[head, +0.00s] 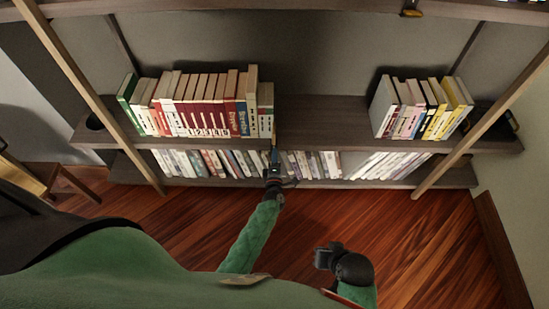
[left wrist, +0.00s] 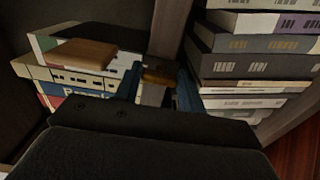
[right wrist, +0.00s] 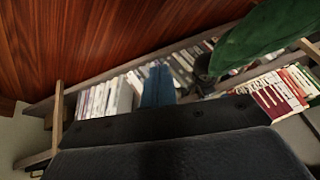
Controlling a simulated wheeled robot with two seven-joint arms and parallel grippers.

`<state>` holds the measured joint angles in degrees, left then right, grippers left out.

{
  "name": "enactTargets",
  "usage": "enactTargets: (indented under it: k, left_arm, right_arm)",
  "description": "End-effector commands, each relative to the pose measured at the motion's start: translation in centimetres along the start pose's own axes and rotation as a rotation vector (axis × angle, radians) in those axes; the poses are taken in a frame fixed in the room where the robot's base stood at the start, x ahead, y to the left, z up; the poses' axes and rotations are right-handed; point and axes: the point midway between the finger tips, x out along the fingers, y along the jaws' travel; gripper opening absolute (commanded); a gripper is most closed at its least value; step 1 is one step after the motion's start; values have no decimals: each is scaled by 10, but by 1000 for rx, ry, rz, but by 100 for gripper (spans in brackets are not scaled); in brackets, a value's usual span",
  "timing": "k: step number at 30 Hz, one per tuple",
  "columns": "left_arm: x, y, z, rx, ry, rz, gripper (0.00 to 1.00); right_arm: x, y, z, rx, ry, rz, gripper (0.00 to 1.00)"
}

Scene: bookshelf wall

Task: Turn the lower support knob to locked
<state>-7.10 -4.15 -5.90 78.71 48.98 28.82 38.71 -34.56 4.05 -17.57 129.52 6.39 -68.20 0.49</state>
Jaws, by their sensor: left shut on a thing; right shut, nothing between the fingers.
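My left gripper (head: 274,158) is at the front edge of the upper book shelf (head: 325,140), near the middle. In the left wrist view its blue fingers (left wrist: 158,88) stand on either side of a small yellow-brown piece, which looks like the lower support knob (left wrist: 157,76). The fingers are shut on it; its turn position cannot be read, and the gripper covers most of it in the head view. My right gripper (head: 325,257) is low over the floor, away from the shelves. Its blue fingers (right wrist: 158,86) are together and empty in the right wrist view.
Books (head: 205,103) stand left of the left gripper and more (head: 425,105) stand at the right. A lower shelf (head: 345,184) holds pale books. Slanted wooden posts (head: 90,95) flank the shelves. A yellow-and-black fitting (head: 411,9) hangs under the top board. The wooden floor (head: 430,240) is clear.

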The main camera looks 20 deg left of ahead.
Motion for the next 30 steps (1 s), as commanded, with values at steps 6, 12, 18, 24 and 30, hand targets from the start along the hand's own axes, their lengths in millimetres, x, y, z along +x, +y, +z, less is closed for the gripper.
enactTargets:
  k: [6,12,18,24,30]
  left_arm:
    - [0,-1,0,1,-1,-1,50]
    - [0,0,0,0,0,-1,62]
    - [-3,0,0,0,0,-1,62]
    - [-27,0,0,0,0,-3,62]
    - [-57,0,0,0,0,-2,62]
  right_arm:
    - [0,0,1,0,0,-1,0]
    - [0,0,1,0,0,-1,0]
    - [0,0,1,0,-2,0,0]
    - [-16,-3,-3,-1,-21,0,0]
    - [-43,-7,-14,-6,-34,-2,0]
